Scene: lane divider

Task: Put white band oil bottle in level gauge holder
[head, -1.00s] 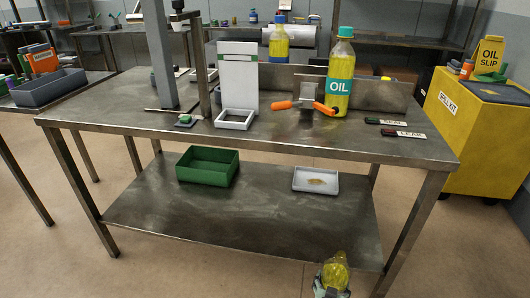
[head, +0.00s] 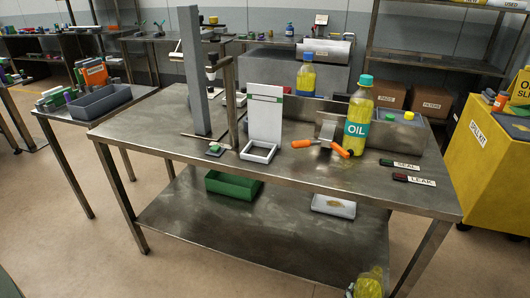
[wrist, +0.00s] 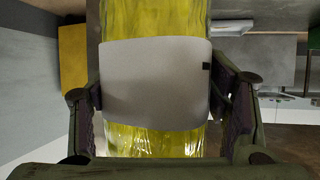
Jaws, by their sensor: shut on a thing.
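The white band oil bottle (wrist: 150,85), with yellow oil above and below a plain white band, fills the middle of the wrist view. My gripper (wrist: 160,108) is shut on it, one finger on each side of the band. In the head view the yellow bottle (head: 370,282) shows at the bottom right edge, in front of and below the tabletop; its lower part is cut off. The level gauge holder (head: 265,115) appears to be the white upright panel with a green stripe and a square white frame (head: 259,153) at its foot. The frame looks empty.
On the steel table (head: 330,190) stand a teal-capped OIL bottle (head: 358,120), a blue-banded bottle (head: 306,82), an orange-handled tool (head: 325,146) and SEAL and LEAK tags. A grey post (head: 195,70) rises left of the holder.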

